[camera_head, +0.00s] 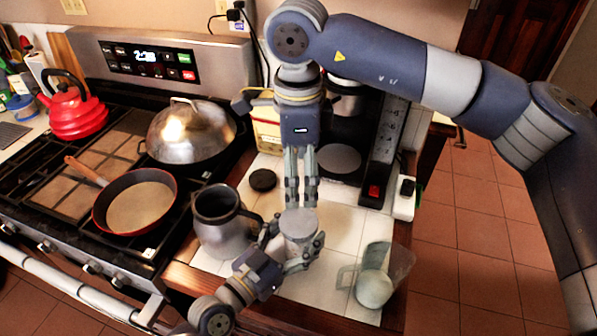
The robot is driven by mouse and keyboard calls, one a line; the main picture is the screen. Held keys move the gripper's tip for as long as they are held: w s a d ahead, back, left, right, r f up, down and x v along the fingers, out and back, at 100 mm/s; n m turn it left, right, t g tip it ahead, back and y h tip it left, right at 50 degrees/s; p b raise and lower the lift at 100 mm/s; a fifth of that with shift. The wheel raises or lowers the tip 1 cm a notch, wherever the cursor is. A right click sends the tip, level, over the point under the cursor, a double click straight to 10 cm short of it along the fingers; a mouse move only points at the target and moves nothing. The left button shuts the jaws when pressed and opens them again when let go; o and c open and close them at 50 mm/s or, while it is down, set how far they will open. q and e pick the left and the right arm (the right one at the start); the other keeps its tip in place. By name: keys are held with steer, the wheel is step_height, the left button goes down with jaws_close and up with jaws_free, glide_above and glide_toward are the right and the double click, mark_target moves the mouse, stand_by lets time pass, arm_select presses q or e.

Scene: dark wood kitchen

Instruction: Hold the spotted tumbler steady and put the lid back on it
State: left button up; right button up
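The tumbler (300,243) is a small pale grey cup standing upright on the white tiled counter; I cannot make out its spots. My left gripper (293,247) comes in low from the left, with its fingers around the tumbler on both sides. My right gripper (301,205) points straight down, fingertips close together, right above or at the tumbler's top. A flat grey round top (298,219) shows there; I cannot tell whether it is a lid or whether the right fingers hold it. A black disc (263,180) lies flat on the counter, behind and left of the tumbler.
A metal jug (222,224) stands close left of the tumbler. A clear glass measuring cup (376,285) is at the right front. A coffee maker (383,150) stands behind. The stove holds a frying pan (138,205), a domed pan (190,130) and a red kettle (75,110).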

stand_by(0.3)
arm_select(q)
steer(key=v, duration=1.2)
steer(key=shift+a, duration=0.1)
